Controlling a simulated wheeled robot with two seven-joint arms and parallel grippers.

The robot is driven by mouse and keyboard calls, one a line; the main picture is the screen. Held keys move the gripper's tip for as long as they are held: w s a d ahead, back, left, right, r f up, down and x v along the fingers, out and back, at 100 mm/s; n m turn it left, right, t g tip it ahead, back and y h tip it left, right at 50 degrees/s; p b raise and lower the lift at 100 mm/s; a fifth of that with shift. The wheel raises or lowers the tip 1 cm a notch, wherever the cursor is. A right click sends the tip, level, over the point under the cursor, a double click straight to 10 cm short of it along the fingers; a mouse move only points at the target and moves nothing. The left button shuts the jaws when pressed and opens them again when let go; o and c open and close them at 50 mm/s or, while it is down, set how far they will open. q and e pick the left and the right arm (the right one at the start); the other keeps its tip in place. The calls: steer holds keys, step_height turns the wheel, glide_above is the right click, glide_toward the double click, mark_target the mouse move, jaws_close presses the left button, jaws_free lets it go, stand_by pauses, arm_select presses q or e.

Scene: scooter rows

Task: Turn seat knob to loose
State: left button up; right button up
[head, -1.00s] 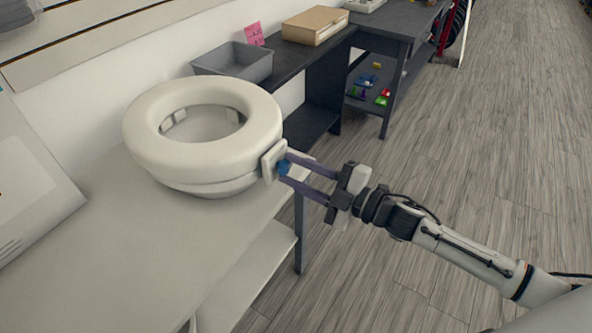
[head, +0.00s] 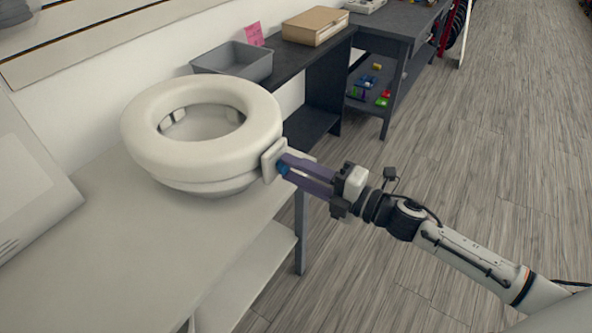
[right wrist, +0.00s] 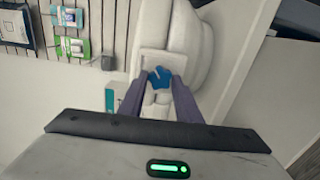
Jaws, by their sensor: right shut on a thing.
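The raised toilet seat (head: 185,150) is a thick white ring on the light table. A pale bracket (head: 268,160) sits on its right side and carries the blue seat knob (head: 283,167). My right gripper (head: 287,166) has its two purple fingers closed around the knob. In the right wrist view the blue lobed knob (right wrist: 159,79) shows between the fingertips, in front of the bracket plate (right wrist: 160,62). Whether the knob is loose or tight cannot be told. My left gripper is not in view.
The light table (head: 130,250) has bare room in front of the seat. A grey bin (head: 235,62) and a cardboard box (head: 315,25) stand on the dark bench behind. A white panel (head: 30,190) stands at the left. The floor at right is clear.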

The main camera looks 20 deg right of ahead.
stand_by(0.3)
steer(key=o, duration=1.1)
steer(key=shift+c, duration=0.2)
steer(key=shift+s, duration=0.1)
steer(key=shift+s+d+f, duration=0.1)
steer(key=shift+s+d, duration=0.15)
steer(key=v, duration=0.9)
steer(key=shift+s+b, duration=0.2)
steer(key=shift+b, duration=0.1)
steer(key=shift+d, duration=0.15)
